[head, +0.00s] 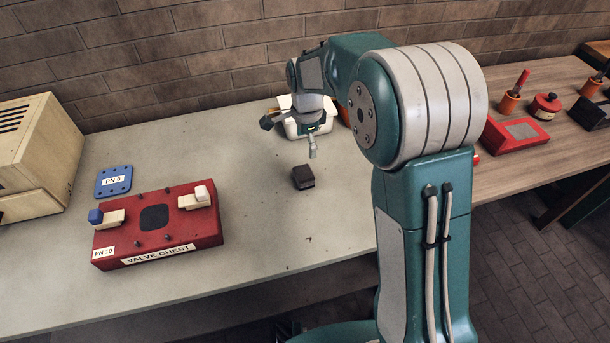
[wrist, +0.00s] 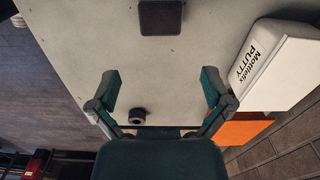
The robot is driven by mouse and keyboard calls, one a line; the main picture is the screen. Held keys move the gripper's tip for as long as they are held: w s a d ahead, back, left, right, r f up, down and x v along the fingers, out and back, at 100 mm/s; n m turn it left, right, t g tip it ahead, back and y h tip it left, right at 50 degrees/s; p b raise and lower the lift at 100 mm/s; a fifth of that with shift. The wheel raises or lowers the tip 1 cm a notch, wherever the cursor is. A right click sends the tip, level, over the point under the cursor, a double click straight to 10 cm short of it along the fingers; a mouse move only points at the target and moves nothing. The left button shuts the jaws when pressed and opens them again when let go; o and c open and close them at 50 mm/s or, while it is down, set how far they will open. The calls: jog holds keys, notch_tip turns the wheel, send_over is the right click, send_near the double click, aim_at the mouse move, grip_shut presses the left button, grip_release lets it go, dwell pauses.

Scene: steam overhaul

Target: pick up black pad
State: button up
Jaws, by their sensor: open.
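The black pad (head: 303,177) is a small dark block lying flat on the grey bench, right of the red valve chest. In the wrist view the black pad (wrist: 160,17) shows at the top edge, partly cut off by the frame. My gripper (wrist: 161,85) is open and empty, its two green fingers spread wide. The pad lies beyond the fingertips, roughly in line with the gap between them, and nothing touches it. In the head view my gripper is above the bench behind the pad, partly hidden by its own wrist.
The red valve chest (head: 150,244) and a blue plate (head: 114,181) lie to the left. A white putty box (wrist: 276,65) stands beside the right finger, near an orange item (wrist: 245,133). A small round black part (wrist: 137,116) lies between the fingers. The bench around the pad is clear.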

send_over(303, 172)
notch_tip(303, 172, down, 6)
jog(key=shift+w+a+r, duration=0.1)
jog(key=shift+r, duration=0.05)
jog(key=shift+f, duration=0.6)
notch_tip(303, 172, down, 5)
jog(key=shift+r, duration=0.1)
jog(key=c, duration=0.9)
